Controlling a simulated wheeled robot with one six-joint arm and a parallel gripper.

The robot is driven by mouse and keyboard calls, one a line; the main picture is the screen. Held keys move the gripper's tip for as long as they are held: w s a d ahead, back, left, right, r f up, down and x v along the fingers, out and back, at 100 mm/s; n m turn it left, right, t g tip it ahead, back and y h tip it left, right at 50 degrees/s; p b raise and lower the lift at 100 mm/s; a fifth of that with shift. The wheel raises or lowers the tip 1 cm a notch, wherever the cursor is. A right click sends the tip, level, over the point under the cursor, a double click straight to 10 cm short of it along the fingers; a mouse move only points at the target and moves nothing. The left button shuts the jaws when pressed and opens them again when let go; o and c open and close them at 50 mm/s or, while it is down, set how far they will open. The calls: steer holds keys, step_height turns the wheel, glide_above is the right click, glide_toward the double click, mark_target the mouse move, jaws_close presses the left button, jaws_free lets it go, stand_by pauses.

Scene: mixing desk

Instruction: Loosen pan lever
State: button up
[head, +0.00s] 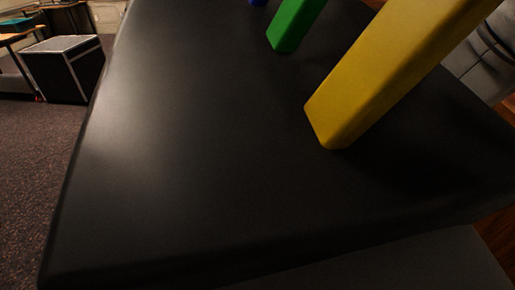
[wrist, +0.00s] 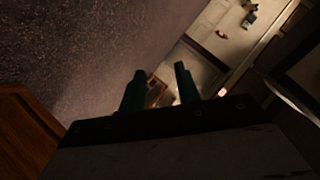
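I cannot tell which is the pan lever. My gripper (wrist: 161,74) shows only in the wrist view, its two dark fingers apart with nothing between them. No lever shows in the wrist view.
A black case with pale edges (head: 62,70) stands on carpet (head: 35,160) at the left, near a wooden table (head: 20,35). A grey object (head: 485,55) is at the right. The desk's left part is bare. The wrist view shows carpet and a wooden surface (wrist: 25,130).

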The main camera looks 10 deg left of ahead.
steer(key=s+a+f+m+y, duration=0.1)
steer(key=s+a+f+y, duration=0.1)
steer(key=a+f+y, duration=0.3)
steer(key=s+a+f+m+y, duration=0.1)
steer(key=s+a+f+y, duration=0.15)
steer(key=a, duration=0.45)
steer(key=shift+t, duration=0.3)
steer(key=x, duration=0.7)
steer(key=shift+w+d+r, duration=0.15)
steer(key=shift+r, duration=0.2)
jaws_close()
